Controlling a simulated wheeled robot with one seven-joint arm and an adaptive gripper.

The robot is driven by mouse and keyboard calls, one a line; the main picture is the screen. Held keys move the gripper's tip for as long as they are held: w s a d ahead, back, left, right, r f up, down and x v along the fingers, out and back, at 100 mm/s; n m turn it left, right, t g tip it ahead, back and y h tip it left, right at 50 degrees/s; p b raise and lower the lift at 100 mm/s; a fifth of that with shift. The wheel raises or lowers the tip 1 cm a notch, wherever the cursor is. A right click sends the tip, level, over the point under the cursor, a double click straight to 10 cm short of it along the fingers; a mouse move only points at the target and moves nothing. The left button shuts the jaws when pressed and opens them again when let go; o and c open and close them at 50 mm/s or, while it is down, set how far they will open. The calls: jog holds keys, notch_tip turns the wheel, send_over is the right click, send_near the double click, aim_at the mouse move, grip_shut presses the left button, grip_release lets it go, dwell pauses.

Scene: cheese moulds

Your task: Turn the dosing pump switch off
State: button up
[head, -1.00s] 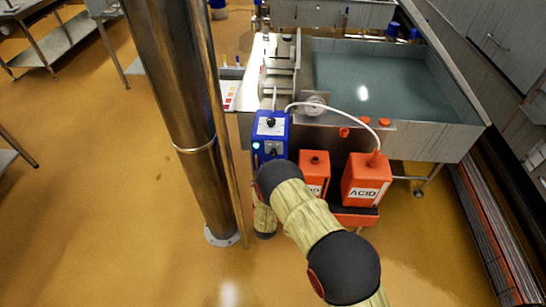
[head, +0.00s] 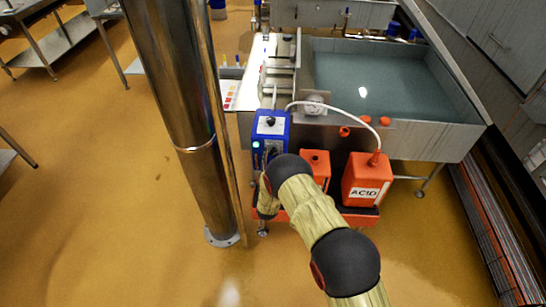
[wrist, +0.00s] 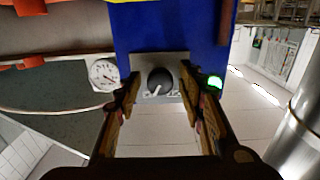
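The blue dosing pump box (head: 271,125) stands at the left front of the water basin. In the wrist view its blue face (wrist: 180,35) carries a grey plate (wrist: 149,60) with a dark rotary switch knob (wrist: 160,80) that has a pale pointer mark. A lit green lamp (wrist: 214,82) sits beside the plate. My gripper (wrist: 159,83) is open, one finger on each side of the knob. Whether the fingertips touch the knob cannot be told. In the head view my arm hides the gripper's tips and the lower part of the pump face.
Two orange canisters, one labelled ACID (head: 364,180), stand right of the pump, near my arm. A white hose (head: 345,112) runs above them. A steel column (head: 180,110) stands close on the left. A round gauge (wrist: 103,74) shows beside the pump.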

grip_shut()
jog(key=shift+n, duration=0.3)
dwell(0.3)
jog(key=n+b, duration=0.2)
jog(key=n, duration=0.2)
jog(key=shift+f+n+b, duration=0.1)
jog(key=shift+n+b, duration=0.2)
jog(key=shift+b, duration=0.1)
jog(key=n+b, duration=0.1)
jog(key=n, duration=0.5)
jog(key=shift+n+b, duration=0.3)
jog(key=shift+b, duration=0.1)
jog(key=shift+r, duration=0.2)
jog(key=shift+o, duration=0.2)
grip_release()
jog(key=shift+o, duration=0.7)
jog(key=shift+s+f, duration=0.1)
